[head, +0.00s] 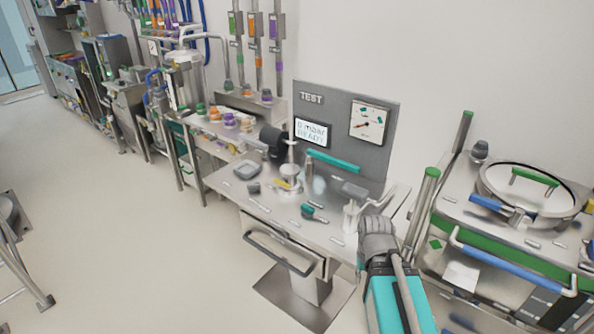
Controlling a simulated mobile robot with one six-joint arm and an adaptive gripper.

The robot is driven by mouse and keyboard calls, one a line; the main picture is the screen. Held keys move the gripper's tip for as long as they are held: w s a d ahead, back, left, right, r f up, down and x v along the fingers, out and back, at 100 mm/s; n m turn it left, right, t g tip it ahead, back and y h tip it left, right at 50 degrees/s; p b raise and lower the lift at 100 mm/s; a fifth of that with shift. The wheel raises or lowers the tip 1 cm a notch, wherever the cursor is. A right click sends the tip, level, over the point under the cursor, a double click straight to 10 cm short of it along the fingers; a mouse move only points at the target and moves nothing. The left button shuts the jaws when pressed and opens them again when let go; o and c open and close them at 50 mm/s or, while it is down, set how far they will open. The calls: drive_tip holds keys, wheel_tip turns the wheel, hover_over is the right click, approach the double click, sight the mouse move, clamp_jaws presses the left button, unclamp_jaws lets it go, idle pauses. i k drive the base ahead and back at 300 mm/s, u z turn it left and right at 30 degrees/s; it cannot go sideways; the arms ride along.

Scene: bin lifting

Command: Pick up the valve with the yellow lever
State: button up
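A small yellow lever (283,184) shows on the steel test bench (325,230), just in front of a pale upright fitting (290,172). The valve body is too small to make out clearly. My gripper (376,226) seems to be the grey end of my teal arm, at the bench's right front corner. It is well to the right of the yellow lever and apart from it. Its fingers cannot be told apart, and I see nothing clearly held.
A grey panel marked TEST (345,125) stands behind the bench. A teal bar (333,160), a green-knobbed part (308,210) and several small metal pieces lie on it. A cart with a round vessel (530,190) is at right. Open floor (120,230) is at left.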

sight(290, 172)
drive_tip(key=u, duration=0.05)
drive_tip(key=i, duration=0.95)
drive_tip(key=u, duration=0.05)
